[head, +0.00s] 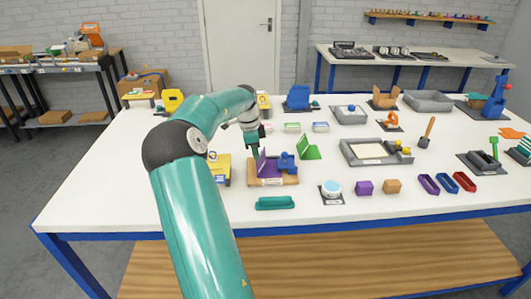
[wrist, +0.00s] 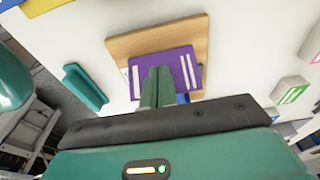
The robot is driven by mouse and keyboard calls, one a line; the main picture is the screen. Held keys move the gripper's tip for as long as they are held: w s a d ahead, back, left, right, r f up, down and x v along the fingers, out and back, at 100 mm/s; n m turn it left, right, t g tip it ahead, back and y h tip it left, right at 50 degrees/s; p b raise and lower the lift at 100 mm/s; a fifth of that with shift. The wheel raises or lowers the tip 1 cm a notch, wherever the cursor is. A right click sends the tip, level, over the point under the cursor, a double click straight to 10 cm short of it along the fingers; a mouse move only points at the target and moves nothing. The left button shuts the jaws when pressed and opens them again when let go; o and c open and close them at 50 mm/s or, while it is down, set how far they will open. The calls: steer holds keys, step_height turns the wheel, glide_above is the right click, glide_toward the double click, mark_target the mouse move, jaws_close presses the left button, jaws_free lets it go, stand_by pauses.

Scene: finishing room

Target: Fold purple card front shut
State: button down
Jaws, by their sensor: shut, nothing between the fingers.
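The purple card stands on a wooden board in the middle of the table. Its upright purple front (head: 262,164) shows in the head view, with the front open rather than flat. In the wrist view the purple card (wrist: 184,68) has white stripes, and the wooden board (wrist: 140,43) lies beneath it. My gripper (head: 254,152) is just above and behind the upright front. In the wrist view its green fingers (wrist: 157,72) are together and empty, overlapping the card's middle. Whether they touch it I cannot tell; they hide part of it.
A blue block-like object (head: 287,162) sits beside the purple front on the board. A green folded card (head: 309,149) stands to the right. A yellow object (head: 222,169) is close on the left, and a teal tray (head: 275,203) lies in front. The table's left front is clear.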

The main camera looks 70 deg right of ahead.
mark_target(265, 157)
steer(key=shift+s+d+f, duration=0.25)
steer(key=shift+s+f, duration=0.05)
steer(key=shift+s, duration=0.15)
steer(key=shift+s+d+f, duration=0.25)
steer(key=shift+s, duration=0.2)
steer(key=shift+s+f, duration=0.1)
steer(key=shift+s+d+f, duration=0.25)
steer(key=shift+s+f, duration=0.2)
steer(key=shift+f, duration=0.15)
stand_by(0.6)
steer(key=shift+s+d+f, duration=0.2)
steer(key=shift+s+f, duration=0.2)
steer(key=shift+f, duration=0.25)
stand_by(0.4)
